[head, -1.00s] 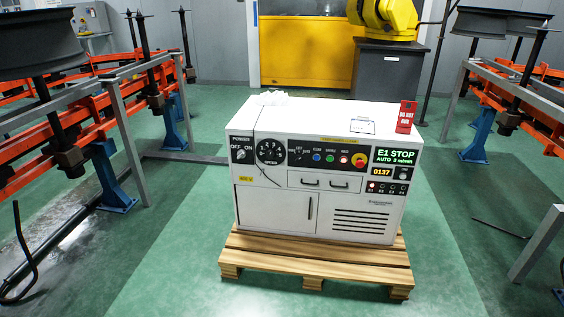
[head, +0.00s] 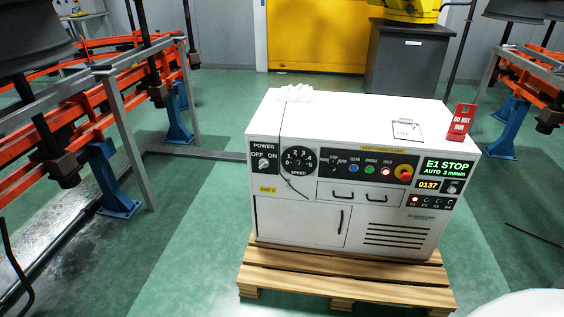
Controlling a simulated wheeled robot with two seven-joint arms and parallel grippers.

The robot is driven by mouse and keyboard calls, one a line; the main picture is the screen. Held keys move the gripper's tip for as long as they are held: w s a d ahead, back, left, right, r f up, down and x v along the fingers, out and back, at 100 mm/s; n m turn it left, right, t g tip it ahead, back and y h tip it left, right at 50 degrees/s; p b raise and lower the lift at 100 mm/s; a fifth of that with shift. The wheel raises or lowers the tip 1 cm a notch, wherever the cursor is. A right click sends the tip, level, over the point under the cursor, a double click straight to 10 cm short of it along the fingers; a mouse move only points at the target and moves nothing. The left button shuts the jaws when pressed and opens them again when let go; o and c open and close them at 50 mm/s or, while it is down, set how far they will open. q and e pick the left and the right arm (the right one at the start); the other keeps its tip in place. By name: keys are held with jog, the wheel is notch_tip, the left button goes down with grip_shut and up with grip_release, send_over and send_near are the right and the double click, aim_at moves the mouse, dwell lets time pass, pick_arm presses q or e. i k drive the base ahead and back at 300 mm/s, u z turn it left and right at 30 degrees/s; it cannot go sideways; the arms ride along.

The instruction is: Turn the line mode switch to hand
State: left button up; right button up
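A white control cabinet (head: 300,222) stands on a wooden pallet. Its black front panel carries a small selector switch (head: 337,162) between the speed dial and the row of buttons. The labels around this switch are too small to read surely, and its pointing direction is unclear. The green display (head: 446,170) at the right reads "E1 STOP" and "AUTO 3 m/min". A power knob (head: 264,163) with OFF and ON sits at the far left, beside the round speed dial (head: 297,162). Neither of my grippers is in view.
A red emergency button (head: 403,173) is at the panel's right. A red tag (head: 461,122) and a clipboard (head: 407,130) are on top. The pallet (head: 300,280) juts out in front. Orange racks (head: 95,110) stand left and right. Green floor at left front is clear.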

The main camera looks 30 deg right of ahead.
aim_at(333, 167)
jog(key=z, duration=0.1)
jog(key=i, duration=1)
jog(key=z, duration=1.05)
jog(key=i, duration=0.45)
jog(key=z, duration=0.35)
